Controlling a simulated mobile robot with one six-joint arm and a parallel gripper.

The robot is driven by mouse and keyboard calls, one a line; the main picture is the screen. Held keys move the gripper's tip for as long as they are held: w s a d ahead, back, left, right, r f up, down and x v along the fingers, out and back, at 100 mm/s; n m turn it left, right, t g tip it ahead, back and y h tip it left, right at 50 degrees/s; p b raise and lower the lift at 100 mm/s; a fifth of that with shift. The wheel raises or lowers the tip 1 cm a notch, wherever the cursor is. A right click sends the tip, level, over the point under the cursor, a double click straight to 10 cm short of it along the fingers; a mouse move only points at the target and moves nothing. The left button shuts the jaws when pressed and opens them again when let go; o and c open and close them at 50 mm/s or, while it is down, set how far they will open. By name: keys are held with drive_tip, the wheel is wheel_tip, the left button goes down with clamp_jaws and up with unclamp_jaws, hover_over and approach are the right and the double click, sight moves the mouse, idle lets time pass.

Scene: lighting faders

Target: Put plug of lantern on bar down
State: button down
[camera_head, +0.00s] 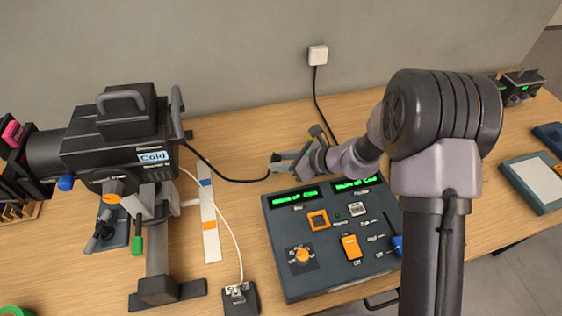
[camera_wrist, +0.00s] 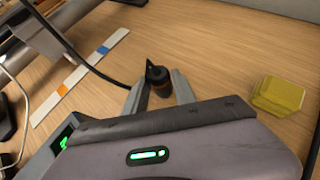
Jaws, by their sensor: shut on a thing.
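The lantern (camera_head: 112,145) is a large black lamp with a "Cold" label, standing at the left of the table on a grey post and foot. A black cable (camera_head: 225,178) runs from it to my gripper (camera_head: 285,163), behind the console. In the wrist view the plug (camera_wrist: 158,80) is a small dark round piece between the two grey fingers of my gripper (camera_wrist: 157,86), which is shut on it. The plug is close above the wooden table; I cannot tell whether it touches. In the head view my gripper mostly hides the plug.
The console (camera_head: 330,240) with green displays lies just in front of my gripper. A yellow block (camera_wrist: 278,97) lies to the right in the wrist view. A striped white strip (camera_head: 210,225) lies left. A white wall box (camera_head: 318,55) has a black cord. Bare table (camera_head: 240,130) lies behind.

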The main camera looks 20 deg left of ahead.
drive_tip(key=shift+f, duration=0.35)
drive_tip(key=c, duration=1)
unclamp_jaws()
